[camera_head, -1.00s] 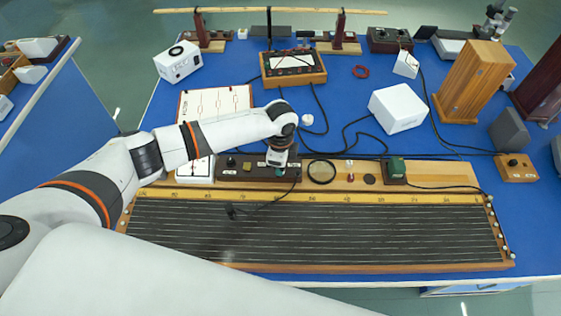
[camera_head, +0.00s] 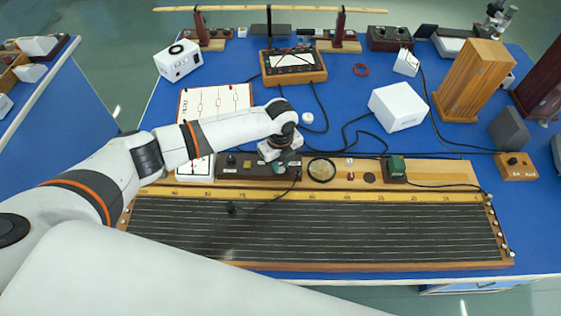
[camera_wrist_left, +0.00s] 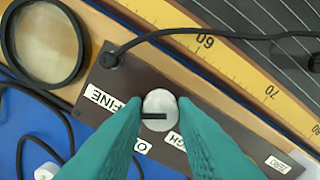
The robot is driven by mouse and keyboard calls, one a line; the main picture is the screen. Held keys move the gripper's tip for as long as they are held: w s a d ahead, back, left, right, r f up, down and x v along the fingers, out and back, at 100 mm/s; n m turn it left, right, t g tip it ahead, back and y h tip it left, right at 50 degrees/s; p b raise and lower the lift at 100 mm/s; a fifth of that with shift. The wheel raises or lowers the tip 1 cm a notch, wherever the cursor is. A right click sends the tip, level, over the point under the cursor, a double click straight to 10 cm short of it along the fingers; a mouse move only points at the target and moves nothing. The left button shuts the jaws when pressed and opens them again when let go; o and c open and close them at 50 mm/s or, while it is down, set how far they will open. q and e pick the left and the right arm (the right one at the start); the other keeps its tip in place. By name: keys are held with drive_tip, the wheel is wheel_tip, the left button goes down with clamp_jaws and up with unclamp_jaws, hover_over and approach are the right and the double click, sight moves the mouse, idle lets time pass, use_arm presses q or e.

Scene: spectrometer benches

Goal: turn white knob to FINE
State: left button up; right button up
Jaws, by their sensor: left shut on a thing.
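The white knob (camera_wrist_left: 160,108) is on the dark control panel (camera_wrist_left: 235,143), between the teal fingers of my left gripper (camera_wrist_left: 156,112) in the left wrist view. The fingers are shut on it. Its black pointer line lies roughly level in that view, its left end near the partly covered FINE label (camera_wrist_left: 104,140). A partly covered label ending in UGH (camera_wrist_left: 173,141) is at lower right, and the ZERO label (camera_wrist_left: 277,163) is farther right. In the head view the panel (camera_head: 230,170) is behind the long ruled board, and my left wrist hides the knob. My right gripper is out of view.
A black cable (camera_wrist_left: 190,33) runs from the panel across the yellow scale.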

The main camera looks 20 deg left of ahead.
sight(281, 165)
use_arm(q)
drive_tip(key=shift+m, duration=0.3)
idle(0.4)
drive_tip(key=o, duration=1)
wheel_tip(281, 165, up, 12)
drive_tip(key=b, duration=0.3)
